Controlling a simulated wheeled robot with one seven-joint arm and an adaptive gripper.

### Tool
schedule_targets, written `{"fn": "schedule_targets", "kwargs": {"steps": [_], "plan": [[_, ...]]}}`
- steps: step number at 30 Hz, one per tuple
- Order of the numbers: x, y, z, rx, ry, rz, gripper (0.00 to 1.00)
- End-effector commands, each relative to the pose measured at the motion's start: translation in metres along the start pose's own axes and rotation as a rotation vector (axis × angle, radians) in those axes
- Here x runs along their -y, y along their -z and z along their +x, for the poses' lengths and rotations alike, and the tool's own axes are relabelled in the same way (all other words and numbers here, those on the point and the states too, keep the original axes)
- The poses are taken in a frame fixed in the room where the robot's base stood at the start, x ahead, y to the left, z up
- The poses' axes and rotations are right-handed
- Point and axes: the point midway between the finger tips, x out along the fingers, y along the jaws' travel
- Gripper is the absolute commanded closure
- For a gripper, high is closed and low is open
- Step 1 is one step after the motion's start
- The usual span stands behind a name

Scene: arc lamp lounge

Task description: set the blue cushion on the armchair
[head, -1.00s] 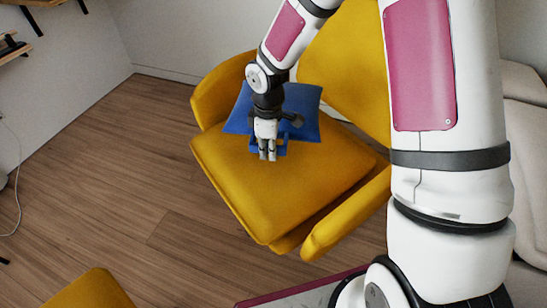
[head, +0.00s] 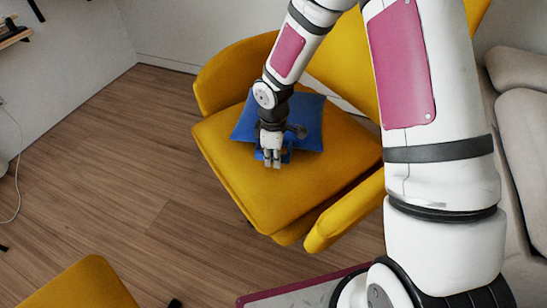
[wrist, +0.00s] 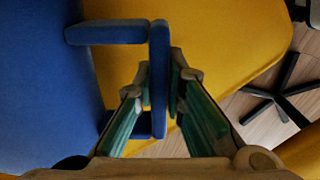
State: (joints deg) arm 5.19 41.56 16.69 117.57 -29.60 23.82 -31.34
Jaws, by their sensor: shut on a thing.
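The blue cushion (head: 312,110) is on or just above the seat of the yellow armchair (head: 300,190), toward its back and left arm. I cannot tell if its underside fully rests on the seat. My gripper (head: 271,160) reaches down at the cushion's front edge and hides part of it. In the wrist view the cushion (wrist: 40,80) fills the left side, with a blue handle-like loop (wrist: 158,75) standing out from it. My gripper (wrist: 163,85) is shut on that loop. The yellow seat (wrist: 225,60) lies behind the fingers.
Another yellow seat (head: 85,285) is at the lower left. A grey sofa (head: 525,120) stands at the right. Dark star-shaped chair legs (wrist: 275,97) show in the wrist view.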

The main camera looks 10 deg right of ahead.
Motion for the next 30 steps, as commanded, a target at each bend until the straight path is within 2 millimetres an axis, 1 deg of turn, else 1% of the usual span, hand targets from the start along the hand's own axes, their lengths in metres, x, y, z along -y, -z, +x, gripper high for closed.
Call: {"fn": "schedule_targets", "kwargs": {"steps": [3, 4, 6, 14, 18, 20, 23, 30], "plan": [[0.0, 0.0, 0.004, -0.001, -0.001, 0.0, 1.0], [0.0, 0.0, 0.003, 0.0, 0.0, 0.0, 0.82], [0.0, 0.0, 0.003, 0.0, 0.0, 0.0, 0.69], [0.0, 0.0, 0.002, 0.0, 0.0, 0.0, 0.69], [0.0, 0.0, -0.004, 0.0, 0.0, 0.0, 0.69], [-0.001, 0.0, -0.011, -0.001, -0.001, 0.001, 0.69], [-0.001, 0.0, -0.029, -0.002, -0.003, 0.001, 0.69], [-0.001, 0.0, -0.08, -0.002, -0.003, 0.002, 0.69]]}}
